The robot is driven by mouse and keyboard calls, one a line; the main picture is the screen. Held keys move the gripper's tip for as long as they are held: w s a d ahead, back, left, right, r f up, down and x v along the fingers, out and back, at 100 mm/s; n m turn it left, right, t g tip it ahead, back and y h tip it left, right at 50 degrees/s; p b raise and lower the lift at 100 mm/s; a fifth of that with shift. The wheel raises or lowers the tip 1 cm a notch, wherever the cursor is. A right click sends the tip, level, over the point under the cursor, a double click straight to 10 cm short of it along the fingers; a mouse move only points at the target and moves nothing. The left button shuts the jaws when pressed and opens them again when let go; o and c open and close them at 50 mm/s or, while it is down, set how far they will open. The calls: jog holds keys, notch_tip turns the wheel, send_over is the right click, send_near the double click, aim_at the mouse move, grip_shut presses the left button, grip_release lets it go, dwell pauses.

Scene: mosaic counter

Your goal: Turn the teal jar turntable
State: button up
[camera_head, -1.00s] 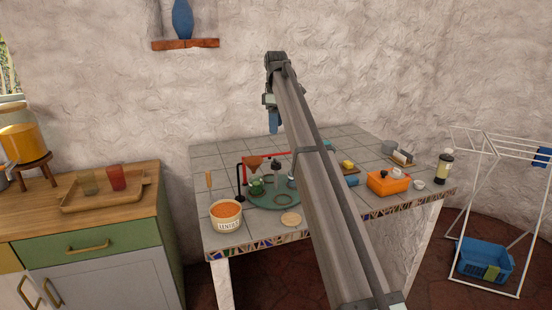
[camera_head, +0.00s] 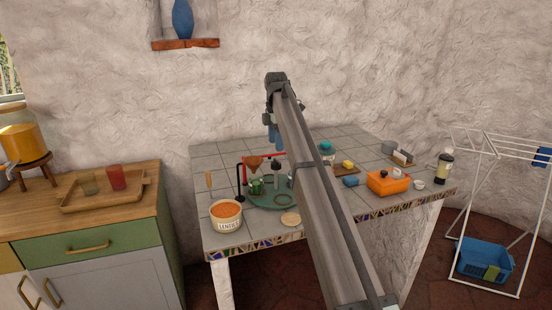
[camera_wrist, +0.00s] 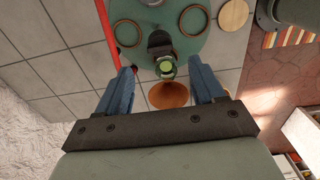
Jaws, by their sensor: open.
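The teal turntable (camera_head: 262,204) lies on the tiled counter left of my arm, which hides part of its right side. A small green jar (camera_head: 257,187) stands on it. In the wrist view the teal surface (camera_wrist: 160,18) carries brown rings (camera_wrist: 127,33) and a dark item with a green top (camera_wrist: 166,66). A copper funnel (camera_head: 254,162) on a red bar is above the turntable's back; the funnel (camera_wrist: 168,96) shows between my fingers in the wrist view. My gripper (camera_head: 275,138) is open with blue fingers, high behind the turntable; its open fingers also show in the wrist view (camera_wrist: 163,88).
A lentils tub (camera_head: 227,223) stands left of the turntable, with a round wooden disc (camera_head: 291,219) in front. The red bar (camera_wrist: 107,35) runs close to my left finger in the wrist view. An orange box (camera_head: 388,184) and a teal-lidded jar (camera_head: 326,147) are to the right.

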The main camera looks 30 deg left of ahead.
aim_at(276, 161)
jog(key=shift+f, duration=3.55)
grip_shut()
